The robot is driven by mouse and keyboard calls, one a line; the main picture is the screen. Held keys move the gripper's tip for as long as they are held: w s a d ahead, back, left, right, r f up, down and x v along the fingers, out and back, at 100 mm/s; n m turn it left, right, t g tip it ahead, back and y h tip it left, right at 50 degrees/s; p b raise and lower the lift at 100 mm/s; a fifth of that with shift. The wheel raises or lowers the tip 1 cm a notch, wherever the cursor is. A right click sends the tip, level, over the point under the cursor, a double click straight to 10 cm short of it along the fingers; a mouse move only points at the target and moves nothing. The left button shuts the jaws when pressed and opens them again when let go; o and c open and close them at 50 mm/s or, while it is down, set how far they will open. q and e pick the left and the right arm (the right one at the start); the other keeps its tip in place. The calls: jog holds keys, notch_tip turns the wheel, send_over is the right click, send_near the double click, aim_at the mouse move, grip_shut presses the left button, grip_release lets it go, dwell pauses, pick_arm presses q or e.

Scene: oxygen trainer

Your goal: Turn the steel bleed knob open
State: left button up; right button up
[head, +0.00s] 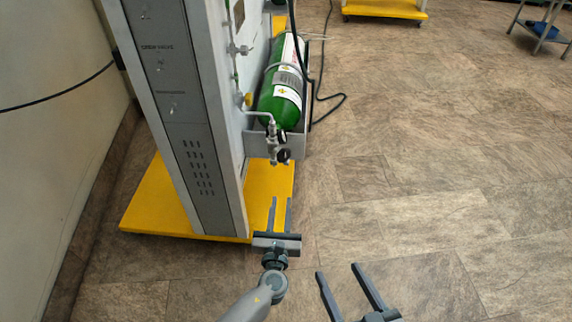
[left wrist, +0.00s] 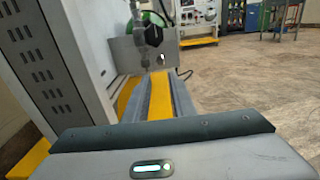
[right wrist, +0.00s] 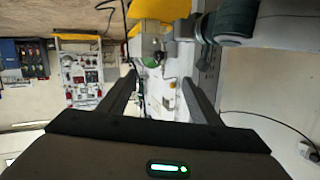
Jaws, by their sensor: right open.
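The green oxygen cylinder (head: 282,90) lies on the side of the tall grey cabinet, with steel valve fittings (head: 272,130) and a black round part (head: 283,156) at its near end. The fittings also show in the left wrist view (left wrist: 135,48). I cannot tell for certain which small steel part is the bleed knob. My left gripper (head: 281,200) is below and in front of the fittings, apart from them. Its fingers are parallel with a narrow empty gap. My right gripper (head: 337,270) is wide open and empty, lower and to the right over the floor.
The grey cabinet (head: 175,100) stands on a yellow base (head: 270,190). A black hose (head: 325,98) hangs beside the cylinder. A blue-grey cart (head: 540,28) stands far right. The tiled floor at right is clear.

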pick_arm(q)
jog(key=shift+w, duration=0.15)
jog(key=b, duration=0.2)
send_near(286, 164)
jog(key=w, duration=0.2)
jog(key=shift+w+r+b, duration=0.2)
jog(key=shift+w+b, duration=0.25)
jog(key=shift+w, duration=1.45)
jog(key=shift+w+r+b, duration=0.2)
jog(key=shift+w+b, duration=0.2)
jog(key=shift+w, duration=1.45)
pick_arm(e)
jog(key=s+a+r+t+y, duration=0.1)
jog(key=s+r+t+y, duration=0.1)
jog(key=r+t, duration=0.5)
jog(key=shift+s+a+r+t+y, duration=0.2)
jog(key=shift+s+r+t+y, duration=0.35)
jog(key=shift+r, duration=2.15)
jog(key=shift+s, duration=0.15)
pick_arm(q)
grip_shut()
